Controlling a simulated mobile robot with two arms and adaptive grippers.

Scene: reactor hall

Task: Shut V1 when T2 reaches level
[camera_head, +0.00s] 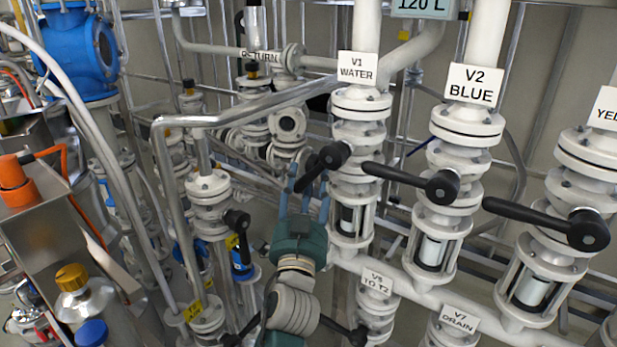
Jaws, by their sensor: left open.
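V1 is the white flanged valve (361,132) under the "V1 WATER" label (358,68). Its black lever (322,167) slants down and left from its hub, unlike the nearly level levers on the neighbouring valves. T2 itself cannot be made out and no liquid level is readable; a "120 L" sign (422,6) is cut off at the top, and a "TO T2" label (376,283) hangs low. My right gripper is not in view.
V2 BLUE (467,127) and a yellow-labelled valve (583,150) stand to the right, with long black levers reaching left. V7 DRAIN (458,318) is below. Left of my gripper are grey pipes (163,190), a black-handled valve (209,190) and a blue housing (77,52).

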